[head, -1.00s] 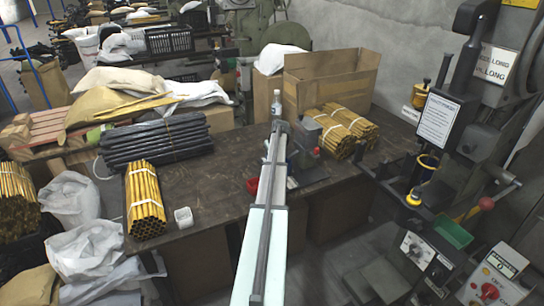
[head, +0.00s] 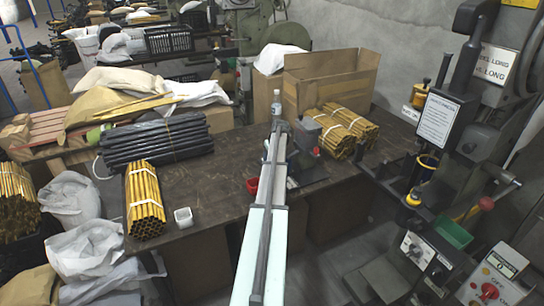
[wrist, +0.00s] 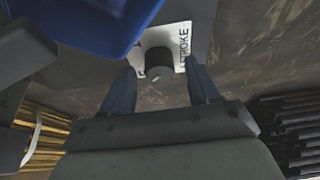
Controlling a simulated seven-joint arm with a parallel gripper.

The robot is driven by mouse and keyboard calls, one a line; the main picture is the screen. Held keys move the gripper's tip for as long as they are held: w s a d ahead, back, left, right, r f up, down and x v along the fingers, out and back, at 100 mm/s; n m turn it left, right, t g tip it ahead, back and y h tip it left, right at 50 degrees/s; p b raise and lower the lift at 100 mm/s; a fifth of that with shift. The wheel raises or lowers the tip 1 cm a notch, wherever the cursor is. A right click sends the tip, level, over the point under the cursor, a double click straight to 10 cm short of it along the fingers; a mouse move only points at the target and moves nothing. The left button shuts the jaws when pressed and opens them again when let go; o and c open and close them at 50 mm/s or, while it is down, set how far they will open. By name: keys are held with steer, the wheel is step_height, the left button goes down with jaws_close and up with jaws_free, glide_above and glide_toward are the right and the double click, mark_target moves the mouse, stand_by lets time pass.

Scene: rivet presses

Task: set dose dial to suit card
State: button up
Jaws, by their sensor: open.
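My gripper (wrist: 160,82) is open in the wrist view. Its two fingers stand on either side of a dark round knob (wrist: 159,62), with nothing shut between them. The knob sits on a white plate (wrist: 182,38) marked "STROKE"; the nearer finger tips overlap the plate's edges in the picture. Contact cannot be told. In the head view my arm hides the gripper and this knob. A white printed card (head: 438,118) is on the press at right; its text is too small to read. Another dial on a white plate (head: 415,248) is low on that press.
A blue part (wrist: 95,20) fills the top left of the wrist view. A red-and-grey bench device (head: 308,140) stands behind my arm. Brass tube bundles (head: 345,130) and black tubes (head: 155,142) flank it. A control box with a red knob (head: 490,290) is at lower right.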

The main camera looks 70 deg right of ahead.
steer(key=v, duration=1.3)
steer(key=shift+a+r, duration=0.2)
steer(key=shift+s, duration=0.1)
